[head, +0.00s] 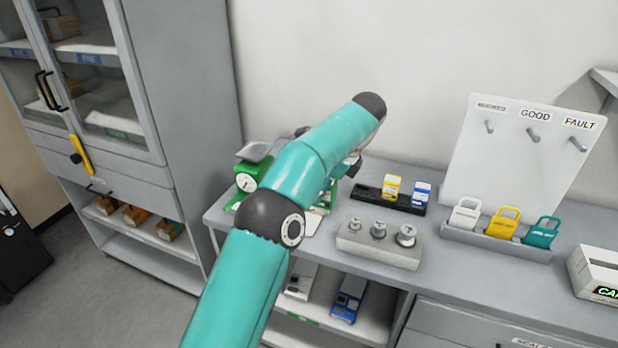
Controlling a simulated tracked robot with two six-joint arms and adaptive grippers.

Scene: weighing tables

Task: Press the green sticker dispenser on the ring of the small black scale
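I cannot make out a small black scale or a green sticker dispenser in the head view; my teal arm covers part of the table. A green scale (245,183) with a grey pan (255,151) and a round dial stands at the table's left end, just left of the arm. More green metal (326,197) shows right of the arm, partly hidden. My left arm rises from the bottom and bends over the table. My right gripper is out of view.
A black tray (418,208) holds a yellow item (391,187) and a blue item (421,194). A grey block (378,246) carries metal weights. A white pegboard (520,150) stands behind yellow, white and teal tags. A cabinet (180,80) stands left.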

